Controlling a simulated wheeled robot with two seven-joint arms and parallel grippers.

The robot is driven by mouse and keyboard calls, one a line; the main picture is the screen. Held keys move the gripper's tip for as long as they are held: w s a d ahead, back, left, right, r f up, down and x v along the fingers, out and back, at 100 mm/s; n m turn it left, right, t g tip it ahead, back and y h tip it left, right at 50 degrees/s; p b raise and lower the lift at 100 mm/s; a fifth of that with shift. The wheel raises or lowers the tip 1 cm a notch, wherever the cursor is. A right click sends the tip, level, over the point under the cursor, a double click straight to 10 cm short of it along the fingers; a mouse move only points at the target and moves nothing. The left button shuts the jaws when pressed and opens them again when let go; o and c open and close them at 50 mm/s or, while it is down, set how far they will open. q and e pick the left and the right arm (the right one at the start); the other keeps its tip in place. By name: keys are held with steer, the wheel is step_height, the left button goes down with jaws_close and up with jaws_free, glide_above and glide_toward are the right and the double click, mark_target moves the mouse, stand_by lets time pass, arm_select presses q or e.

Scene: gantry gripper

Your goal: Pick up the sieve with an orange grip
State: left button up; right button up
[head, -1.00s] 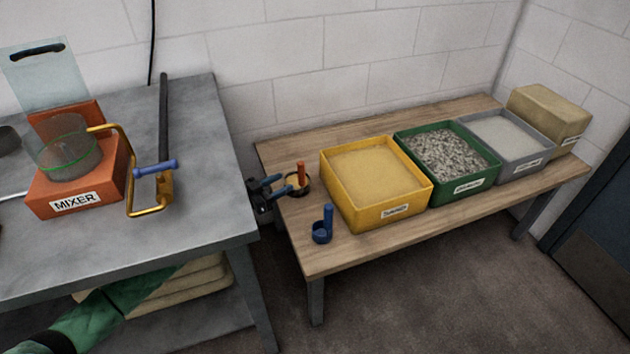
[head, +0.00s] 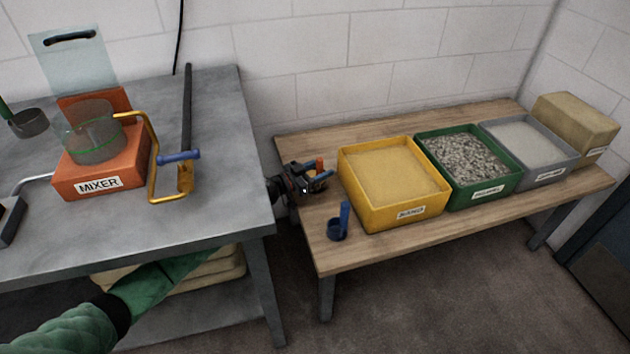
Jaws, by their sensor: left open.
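The sieve with an orange grip (head: 319,164) stands at the left end of the wooden bench. Its upright orange grip shows, while its round body is mostly hidden behind my gripper. My left gripper (head: 320,175) comes out past the grey table's right edge and is open, with its blue-tipped fingers right at the sieve. I cannot tell whether the fingers touch the grip. My right gripper is not in view.
A blue-handled scoop (head: 338,225) stands close by at the bench's front edge. A yellow bin (head: 394,214), a green bin (head: 482,192) and a grey bin (head: 545,171) stand to the right. The grey table (head: 222,180) with the mixer (head: 100,180) partly covers my left arm.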

arm_select(q)
steer(key=c, duration=1)
steer(key=shift+o, duration=0.2)
